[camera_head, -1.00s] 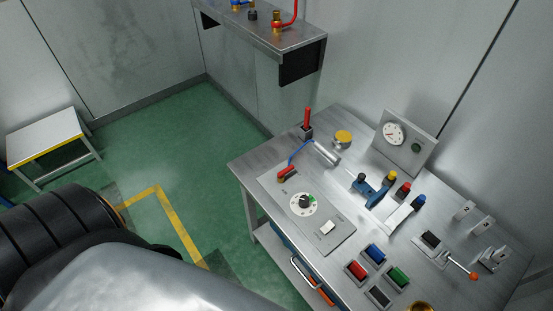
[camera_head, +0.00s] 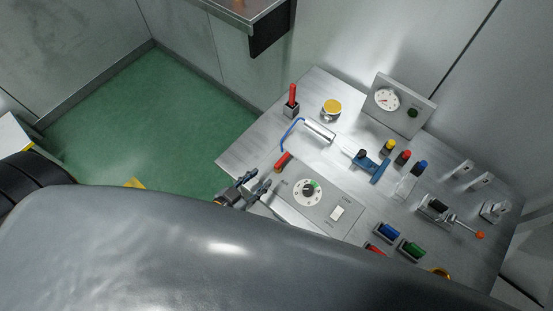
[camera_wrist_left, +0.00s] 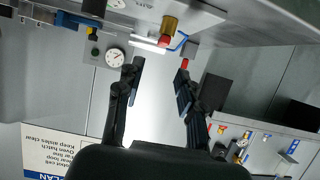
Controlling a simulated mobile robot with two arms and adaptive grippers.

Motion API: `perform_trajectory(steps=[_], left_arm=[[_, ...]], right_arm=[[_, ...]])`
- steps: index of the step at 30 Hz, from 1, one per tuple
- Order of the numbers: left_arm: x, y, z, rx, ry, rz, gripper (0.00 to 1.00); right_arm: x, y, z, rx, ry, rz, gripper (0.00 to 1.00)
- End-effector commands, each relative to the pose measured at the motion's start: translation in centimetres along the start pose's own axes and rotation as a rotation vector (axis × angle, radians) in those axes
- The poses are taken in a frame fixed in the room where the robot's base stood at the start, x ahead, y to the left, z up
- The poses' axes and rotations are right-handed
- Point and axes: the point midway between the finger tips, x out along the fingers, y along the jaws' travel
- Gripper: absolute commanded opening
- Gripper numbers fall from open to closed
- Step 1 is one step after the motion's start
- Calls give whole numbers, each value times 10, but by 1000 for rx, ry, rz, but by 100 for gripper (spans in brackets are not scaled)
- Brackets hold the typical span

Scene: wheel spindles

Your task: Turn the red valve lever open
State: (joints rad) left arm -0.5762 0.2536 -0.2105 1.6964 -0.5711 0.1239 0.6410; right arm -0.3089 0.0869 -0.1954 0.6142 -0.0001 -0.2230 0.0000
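The red valve lever (camera_head: 283,160) lies low over the left part of the grey workbench, beside the dial panel. Its brass body (camera_wrist_left: 169,27) shows in the left wrist view, with a small red part (camera_wrist_left: 163,41) against it. My left gripper (camera_head: 256,185) is at the bench's front left edge, just below and left of the red lever, apart from it. In the left wrist view its two fingers (camera_wrist_left: 160,66) are spread with nothing between them. My right gripper is not in view.
The dial panel (camera_head: 337,213) is right of the gripper. A blue hose (camera_head: 290,130), an upright red lever (camera_head: 291,95) and a yellow-capped knob (camera_head: 331,107) stand behind. A gauge panel (camera_head: 414,108) is at the back. Green floor (camera_head: 150,120) is clear on the left.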

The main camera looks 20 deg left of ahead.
Motion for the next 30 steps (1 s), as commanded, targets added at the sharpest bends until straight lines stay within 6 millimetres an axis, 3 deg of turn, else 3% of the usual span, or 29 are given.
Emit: perform_trajectory(steps=[4, 9, 15, 27, 28, 30], left_arm=[[35, -1, -2, 0, 2, -2, 38], [69, -1, -1, 0, 1, -2, 38], [95, -1, 0, -1, 0, -2, 38], [103, -1, 0, 1, -1, -1, 38], [103, -1, 0, 1, -1, -1, 36], [103, -1, 0, 1, -1, -1, 21]], right_arm=[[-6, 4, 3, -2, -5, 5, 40], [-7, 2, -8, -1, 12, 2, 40], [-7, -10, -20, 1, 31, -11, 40], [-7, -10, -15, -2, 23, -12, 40], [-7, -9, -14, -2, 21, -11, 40], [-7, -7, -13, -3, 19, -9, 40]])
